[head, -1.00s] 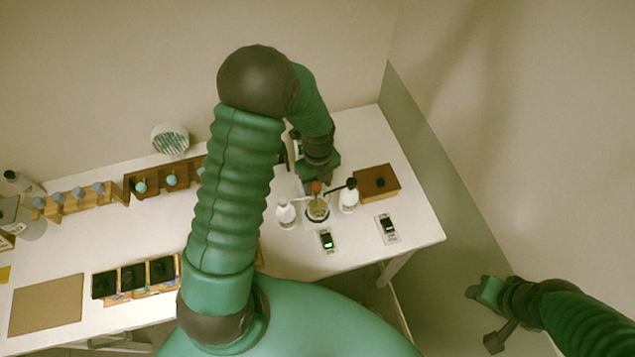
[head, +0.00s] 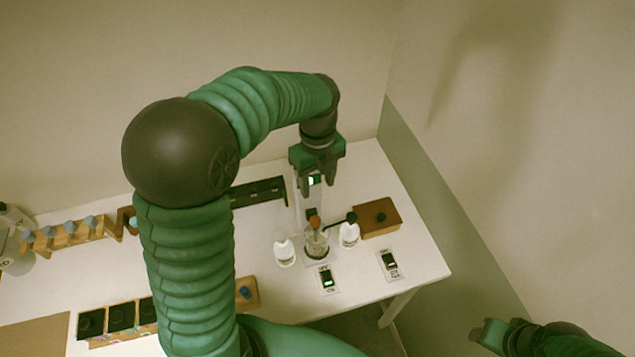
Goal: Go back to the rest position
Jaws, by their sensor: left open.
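My left gripper (head: 320,190) points down, open and empty, above the back of the work spot on the white table (head: 410,230). Below it stands a glass vessel (head: 317,246) with an orange-red top piece (head: 314,222); the gripper is apart from it. A white bottle (head: 285,252) stands left of the vessel and a white bottle with a dark top (head: 348,234) stands right of it.
A brown box with a black knob (head: 380,217) stands at the right. Two small switch panels (head: 328,280) (head: 390,264) lie in front. A dark rack (head: 258,192), a wooden bottle rack (head: 70,235) and black trays (head: 121,317) stand left. My left arm hides the table's middle.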

